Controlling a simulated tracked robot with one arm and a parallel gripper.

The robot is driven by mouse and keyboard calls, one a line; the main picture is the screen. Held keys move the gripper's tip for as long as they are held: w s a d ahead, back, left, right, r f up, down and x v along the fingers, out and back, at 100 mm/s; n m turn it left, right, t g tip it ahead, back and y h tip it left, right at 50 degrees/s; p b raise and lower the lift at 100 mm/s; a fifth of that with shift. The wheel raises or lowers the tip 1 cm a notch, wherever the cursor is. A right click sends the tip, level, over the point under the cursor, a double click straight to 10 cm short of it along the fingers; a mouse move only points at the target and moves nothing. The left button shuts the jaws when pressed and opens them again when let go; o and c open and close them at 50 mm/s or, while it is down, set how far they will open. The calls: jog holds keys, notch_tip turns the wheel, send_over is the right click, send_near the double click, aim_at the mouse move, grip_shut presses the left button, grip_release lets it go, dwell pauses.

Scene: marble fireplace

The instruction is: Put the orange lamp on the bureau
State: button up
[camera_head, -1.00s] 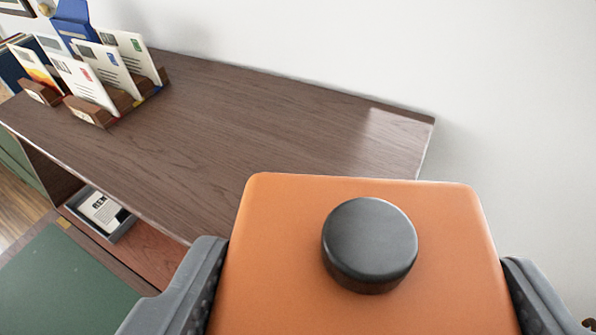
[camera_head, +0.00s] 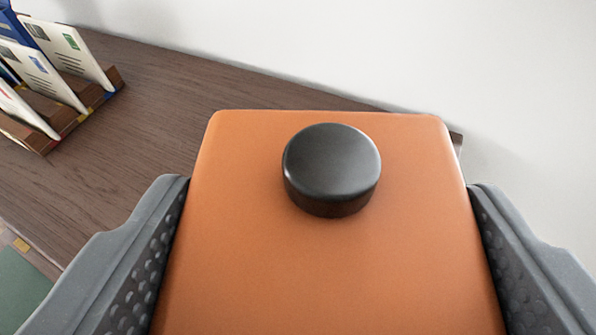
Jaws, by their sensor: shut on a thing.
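The orange lamp (camera_head: 250,265) fills the middle of the view, a flat-faced orange body with a round black knob (camera_head: 332,168). My gripper (camera_head: 325,230) is shut on it, with a grey textured finger against its left and right sides. The dark wood top of the bureau (camera_head: 150,100) shows behind and to the left of the lamp. The lamp hides the right part of that top, except a small corner at its right. The lamp's underside is hidden, so I cannot tell whether it touches the bureau.
A wooden letter rack (camera_head: 68,115) with several envelopes stands on the bureau top at the upper left. The wood between the rack and the lamp is bare. A white wall (camera_head: 450,55) rises behind the bureau. A green surface (camera_head: 20,290) shows at the lower left.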

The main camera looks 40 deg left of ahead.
jog(key=shift+w+a, duration=0.3)
jog(key=shift+a, duration=0.1)
jog(key=shift+f+p, duration=0.35)
jog(key=shift+f, duration=1.5)
jog(key=o, duration=1.5)
jog(key=shift+o, duration=0.2)
jog(key=b+v, duration=0.1)
jog(key=v, duration=1.1)
jog(key=shift+b, duration=0.35)
jog(key=shift+d, duration=0.15)
